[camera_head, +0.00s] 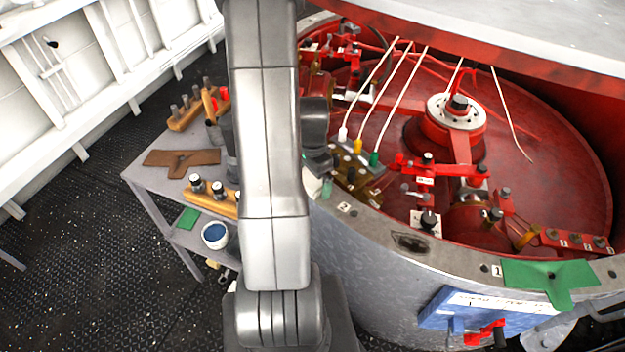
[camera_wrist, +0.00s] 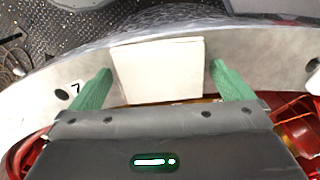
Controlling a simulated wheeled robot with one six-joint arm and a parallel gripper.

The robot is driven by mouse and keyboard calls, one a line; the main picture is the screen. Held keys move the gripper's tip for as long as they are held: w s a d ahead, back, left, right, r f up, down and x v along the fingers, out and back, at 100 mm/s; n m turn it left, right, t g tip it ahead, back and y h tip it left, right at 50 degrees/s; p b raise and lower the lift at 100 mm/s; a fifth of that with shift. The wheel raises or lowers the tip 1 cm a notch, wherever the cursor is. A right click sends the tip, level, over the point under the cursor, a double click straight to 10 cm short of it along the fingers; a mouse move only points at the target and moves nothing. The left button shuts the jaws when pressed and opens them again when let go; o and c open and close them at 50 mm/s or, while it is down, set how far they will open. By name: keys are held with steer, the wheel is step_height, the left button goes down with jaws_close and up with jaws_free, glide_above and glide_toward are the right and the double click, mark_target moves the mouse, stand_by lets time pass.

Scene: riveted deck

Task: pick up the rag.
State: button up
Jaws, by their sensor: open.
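In the wrist view, my gripper (camera_wrist: 161,69) is open, its two green fingers spread. A flat cream square (camera_wrist: 158,78), possibly the rag, lies between them over the grey rim; I cannot tell whether it is cloth, or whether the fingers touch it. In the head view it does not show, and my arm hides most of the gripper. Other cloth-like pieces show there: a brown one (camera_head: 182,159) on the bench, a green one (camera_head: 550,280) draped over the right rim and a small green square (camera_head: 188,218) on the lower shelf.
The round grey housing (camera_head: 385,245) has a red interior with levers, terminals and white rods. A red overhang (camera_head: 400,25) crosses above it. The bench (camera_head: 150,180) at left holds wooden blocks with knobs; a blue-filled white pot (camera_head: 215,235) stands below.

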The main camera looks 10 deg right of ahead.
mark_target(312, 177)
steer(key=shift+c, duration=0.2)
steer(key=c, duration=0.9)
steer(key=shift+o, duration=0.2)
steer(key=shift+r, duration=0.1)
step_height(312, 177, up, 10)
steer(key=shift+b, duration=0.4)
